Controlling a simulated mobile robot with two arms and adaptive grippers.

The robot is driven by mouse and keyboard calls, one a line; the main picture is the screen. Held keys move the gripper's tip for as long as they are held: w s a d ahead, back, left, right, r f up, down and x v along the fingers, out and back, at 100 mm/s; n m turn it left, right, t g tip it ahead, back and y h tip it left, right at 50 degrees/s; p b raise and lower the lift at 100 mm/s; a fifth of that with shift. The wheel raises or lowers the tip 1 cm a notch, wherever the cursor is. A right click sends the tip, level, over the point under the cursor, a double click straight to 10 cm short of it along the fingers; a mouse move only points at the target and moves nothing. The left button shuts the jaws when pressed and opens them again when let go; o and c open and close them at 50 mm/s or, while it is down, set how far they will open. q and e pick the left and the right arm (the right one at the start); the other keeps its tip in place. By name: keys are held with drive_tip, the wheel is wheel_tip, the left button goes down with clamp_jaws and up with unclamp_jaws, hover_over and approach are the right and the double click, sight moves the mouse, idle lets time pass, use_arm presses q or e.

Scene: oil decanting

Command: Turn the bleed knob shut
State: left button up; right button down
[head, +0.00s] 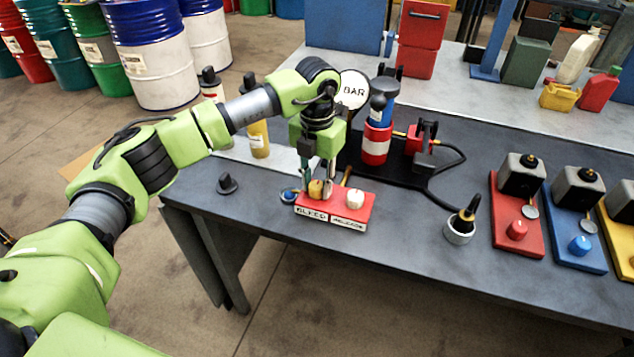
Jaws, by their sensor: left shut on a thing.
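The bleed knob (316,189) is yellow and stands on the left half of a red block, above a white label (311,212) that reads "BLEED". My left gripper (318,188) reaches down from above with its fingers around the yellow knob and is shut on it. The fingers hide part of the knob, and I cannot tell how far it is turned. A white knob (355,198) stands beside it on the red block (338,210), above a second label. My right gripper is not in view.
A round gauge marked "BAR" (353,88) stands behind the gripper, near a red and blue cylinder (378,140). A black cap (227,184) lies on the table at left. A small cup (459,230) and red, blue and yellow-based units stand at right.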

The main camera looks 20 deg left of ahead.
sight(317, 184)
use_arm(q)
drive_tip(key=o, duration=1.1)
wheel_tip(317, 184, up, 12)
drive_tip(key=shift+r, duration=0.1)
